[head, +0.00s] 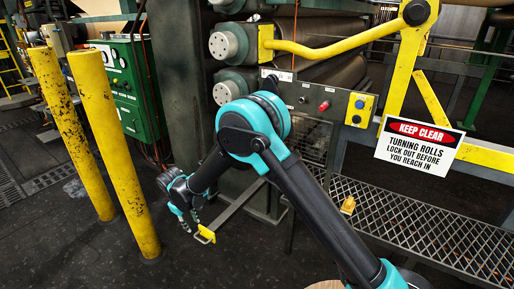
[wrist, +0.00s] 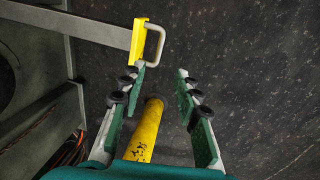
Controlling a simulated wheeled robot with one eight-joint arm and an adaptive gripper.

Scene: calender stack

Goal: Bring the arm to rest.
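My gripper (head: 191,223) hangs low at the end of my bent arm, over the dark floor left of the machine. In the wrist view my gripper (wrist: 160,72) has its two fingers apart, with nothing held between them. A metal bar (wrist: 75,25) with a yellow end (wrist: 138,42) and a grey loop handle (wrist: 157,45) lies just beyond the left fingertip. The bar's yellow end also shows in the head view (head: 206,234), beside the fingers. I cannot tell whether handle and finger touch.
Two yellow posts (head: 122,160) (head: 75,130) stand left of my gripper; one post (wrist: 143,135) shows behind the fingers. Rolls, a yellow guard bar (head: 340,45), a control panel (head: 318,98), a warning sign (head: 418,143) and a mesh platform (head: 440,225) are right. Floor (head: 75,250) is clear at lower left.

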